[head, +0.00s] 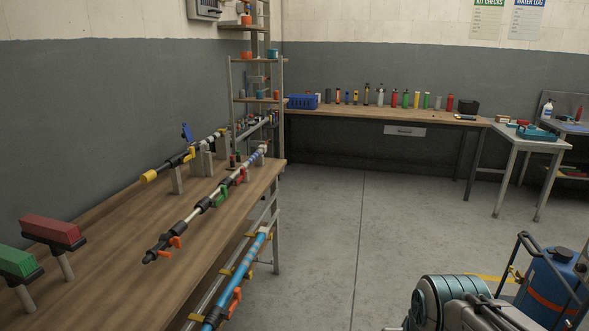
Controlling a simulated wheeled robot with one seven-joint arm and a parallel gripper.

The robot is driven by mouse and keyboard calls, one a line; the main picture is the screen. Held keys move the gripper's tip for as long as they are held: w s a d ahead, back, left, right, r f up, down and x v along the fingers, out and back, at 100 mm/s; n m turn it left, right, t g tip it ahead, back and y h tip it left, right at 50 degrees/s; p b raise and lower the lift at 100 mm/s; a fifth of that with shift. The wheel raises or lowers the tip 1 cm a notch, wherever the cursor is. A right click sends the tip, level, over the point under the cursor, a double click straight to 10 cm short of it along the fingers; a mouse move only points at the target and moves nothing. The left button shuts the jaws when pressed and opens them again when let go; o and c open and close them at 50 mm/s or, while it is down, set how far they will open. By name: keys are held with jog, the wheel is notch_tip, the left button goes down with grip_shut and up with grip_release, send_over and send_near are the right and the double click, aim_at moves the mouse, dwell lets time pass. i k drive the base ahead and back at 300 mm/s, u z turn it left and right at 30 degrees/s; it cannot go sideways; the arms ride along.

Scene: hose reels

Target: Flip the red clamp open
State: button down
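A long dark and silver pole lies along the workbench on the left, with several coloured clamps on it. A small red clamp (240,177) sits on the far half of this pole, just beyond a green clamp (221,197). It is too small here to tell whether its lever is open or shut. An orange-red lever (175,241) is near the pole's close end. My gripper is not in view; only a teal and grey part of my arm shows at the bottom right, well apart from the bench.
The wooden workbench (135,265) also bears red (50,230) and green (16,261) blocks on stands. A blue pole (240,273) runs along its right side, below the top. A blue drum (552,285) stands at right. The middle floor (345,235) is clear.

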aim_at(242, 171)
jog(key=i, duration=3.2)
jog(key=u, duration=2.2)
jog(key=i, duration=0.5)
jog(key=z, duration=0.65)
